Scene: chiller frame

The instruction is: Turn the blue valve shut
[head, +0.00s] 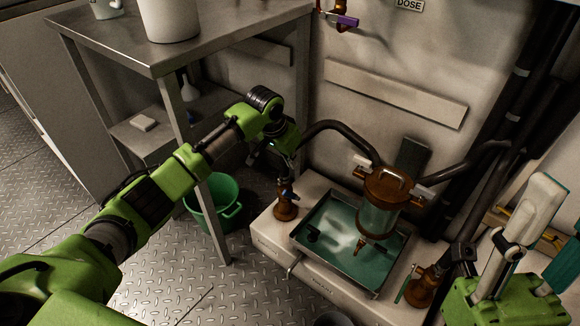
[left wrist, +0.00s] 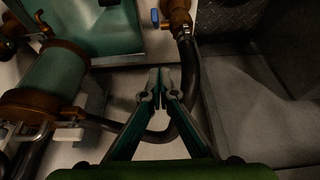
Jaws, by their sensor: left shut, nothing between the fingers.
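The blue valve is a brass body (left wrist: 178,12) with a small blue lever (left wrist: 155,18) at the top of the left wrist view. A dark hose runs from it. In the head view, the brass valve (head: 286,209) stands at the left end of the pale bench; its blue lever is hard to make out. My left gripper (head: 287,160) is above this valve near the hose. In the left wrist view its fingers (left wrist: 160,88) are shut and empty, apart from the lever. My right gripper (head: 505,270) seems partly in view at lower right; its finger state is unclear.
A brown-capped glass vessel (head: 377,222) hangs over a metal tray (head: 334,279) of greenish liquid. Another brass valve (head: 422,288) stands at right, and a purple-handled valve (head: 345,20) is on the wall. A metal table (head: 215,40) and green bucket (head: 213,202) are at left.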

